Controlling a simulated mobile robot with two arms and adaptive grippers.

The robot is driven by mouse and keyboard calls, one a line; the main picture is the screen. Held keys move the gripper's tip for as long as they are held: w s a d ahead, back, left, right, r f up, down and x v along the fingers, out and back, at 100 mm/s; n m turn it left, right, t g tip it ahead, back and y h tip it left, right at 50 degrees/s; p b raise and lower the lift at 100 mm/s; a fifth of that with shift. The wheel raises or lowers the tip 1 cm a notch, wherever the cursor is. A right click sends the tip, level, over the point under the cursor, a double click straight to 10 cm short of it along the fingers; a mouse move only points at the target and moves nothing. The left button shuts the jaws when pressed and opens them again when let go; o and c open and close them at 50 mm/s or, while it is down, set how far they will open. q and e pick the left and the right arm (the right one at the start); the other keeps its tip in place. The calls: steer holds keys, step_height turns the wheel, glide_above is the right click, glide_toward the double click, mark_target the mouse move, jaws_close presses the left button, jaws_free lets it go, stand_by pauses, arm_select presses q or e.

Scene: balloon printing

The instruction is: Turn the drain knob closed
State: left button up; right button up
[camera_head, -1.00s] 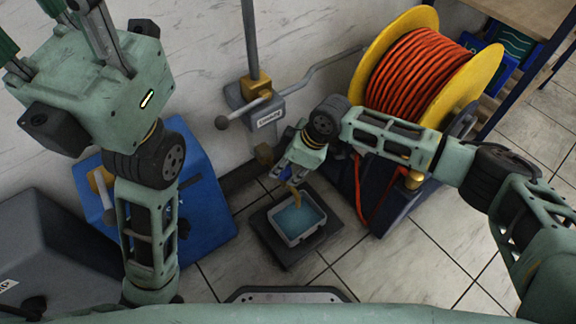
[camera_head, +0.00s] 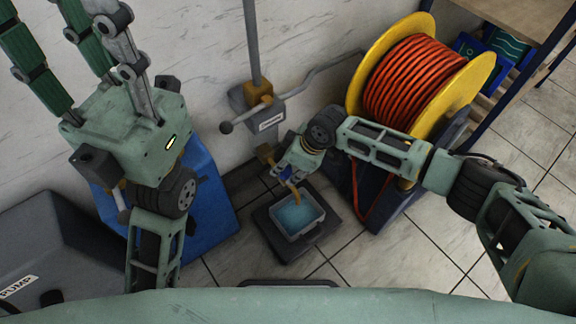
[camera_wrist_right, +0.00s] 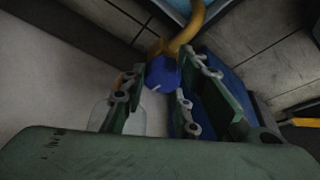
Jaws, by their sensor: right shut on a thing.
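The blue drain knob (camera_wrist_right: 162,73) sits beside a curved yellow spout (camera_wrist_right: 186,32) in the right wrist view. My right gripper (camera_wrist_right: 160,88) has its two fingers on either side of the knob and is shut on it. In the head view my right gripper (camera_head: 287,171) is low by the wall, beside the yellow spout (camera_head: 297,196), and mostly hides the knob. The spout hangs over a grey tray (camera_head: 290,236) of blue water. The knob's exact angle is hard to tell. My left gripper (camera_head: 72,28) is raised at upper left, fingers spread and empty.
A yellow reel (camera_head: 480,75) of orange hose stands right of my right gripper. A grey lever valve (camera_head: 262,112) is on the wall pipe above. A blue box (camera_head: 212,205) and a grey pump box (camera_head: 50,255) are at left. Tiled floor is clear at right.

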steer(key=o, duration=0.9)
steer(key=shift+w+d+r, duration=0.1)
steer(key=shift+w+d, duration=0.1)
steer(key=shift+w, duration=0.25)
steer(key=shift+o, duration=0.6)
steer(key=shift+s, duration=0.2)
steer(key=v, duration=1.2)
steer(key=shift+a, duration=0.15)
